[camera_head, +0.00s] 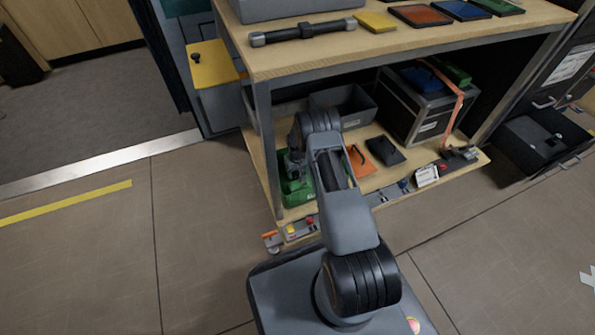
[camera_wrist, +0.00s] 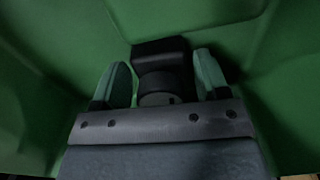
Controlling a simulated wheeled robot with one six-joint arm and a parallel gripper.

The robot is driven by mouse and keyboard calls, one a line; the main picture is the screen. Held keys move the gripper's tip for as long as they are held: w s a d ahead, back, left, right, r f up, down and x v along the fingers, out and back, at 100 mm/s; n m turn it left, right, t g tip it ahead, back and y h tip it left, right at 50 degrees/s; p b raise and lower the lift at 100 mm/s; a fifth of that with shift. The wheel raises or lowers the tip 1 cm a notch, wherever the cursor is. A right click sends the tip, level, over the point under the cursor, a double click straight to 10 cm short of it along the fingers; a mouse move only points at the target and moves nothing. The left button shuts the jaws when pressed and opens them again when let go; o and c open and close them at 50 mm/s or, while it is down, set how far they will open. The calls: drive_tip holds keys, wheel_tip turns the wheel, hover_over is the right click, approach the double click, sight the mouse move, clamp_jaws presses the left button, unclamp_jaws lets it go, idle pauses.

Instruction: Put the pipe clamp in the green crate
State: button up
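The green crate (camera_head: 290,206) stands on the left end of the lower shelf, partly hidden by my arm. Its green walls (camera_wrist: 50,60) fill the wrist view. My gripper (camera_head: 293,165) is down at the crate. In the wrist view, my gripper (camera_wrist: 163,82) has a dark piece with a blocky head and a round lower part between its fingers, taken to be the pipe clamp (camera_wrist: 160,55). The fingers sit close against both sides of its head. Whether it touches the crate floor cannot be told. In the head view this piece is hardly distinguishable from my gripper.
The workbench top (camera_head: 350,50) overhangs the lower shelf and holds a dark bar with grey ends (camera_head: 303,33). A grey bin (camera_head: 345,103) and a black case (camera_head: 425,105) stand behind. An orange item (camera_head: 360,160) lies right of my arm. The floor left is clear.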

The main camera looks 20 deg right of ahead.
drive_tip(key=shift+o, duration=0.7)
wheel_tip(320, 180, up, 12)
drive_tip(key=p, duration=0.5)
drive_tip(key=shift+r, duration=0.15)
